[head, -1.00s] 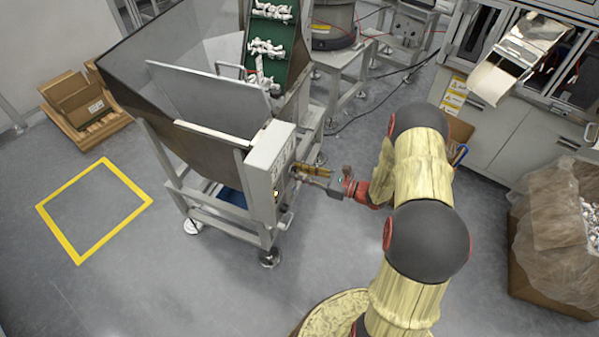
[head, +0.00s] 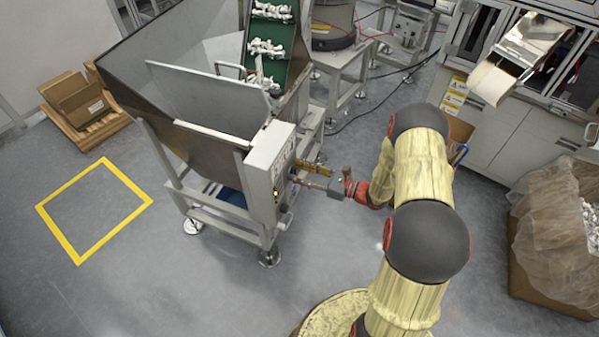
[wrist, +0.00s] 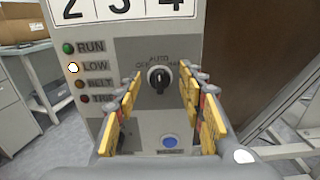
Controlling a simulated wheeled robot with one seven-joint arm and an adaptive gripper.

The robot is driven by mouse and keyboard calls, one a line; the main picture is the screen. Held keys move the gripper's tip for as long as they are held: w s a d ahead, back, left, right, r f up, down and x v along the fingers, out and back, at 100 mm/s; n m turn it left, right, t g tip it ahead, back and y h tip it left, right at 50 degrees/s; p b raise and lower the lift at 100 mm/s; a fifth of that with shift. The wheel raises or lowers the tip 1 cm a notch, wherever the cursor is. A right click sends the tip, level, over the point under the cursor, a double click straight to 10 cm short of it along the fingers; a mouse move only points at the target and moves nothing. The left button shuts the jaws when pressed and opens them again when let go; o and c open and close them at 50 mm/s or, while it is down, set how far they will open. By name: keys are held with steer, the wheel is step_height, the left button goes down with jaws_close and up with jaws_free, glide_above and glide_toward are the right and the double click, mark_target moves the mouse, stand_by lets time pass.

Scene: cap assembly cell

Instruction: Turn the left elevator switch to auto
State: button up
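The elevator switch is a black rotary knob (wrist: 159,79) on the grey control box (head: 268,160) of the hopper. In the wrist view its grip stands about upright, toward the AUTO label above it; OFF is at its left and the right-hand label is partly hidden. My gripper (wrist: 161,111) is open, with a yellow-padded finger on each side of the knob and a visible gap to it. In the head view my gripper (head: 312,174) is at the right face of the box; the knob is hard to make out there.
A blue button (wrist: 170,141) sits below the knob. Indicator lamps line the left, with LOW (wrist: 73,67) lit whitish. A steel hopper (head: 190,85) and green conveyor (head: 263,40) adjoin the box. A carton (head: 560,240) stands at right.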

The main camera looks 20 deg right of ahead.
steer(key=v, duration=1.2)
stand_by(0.4)
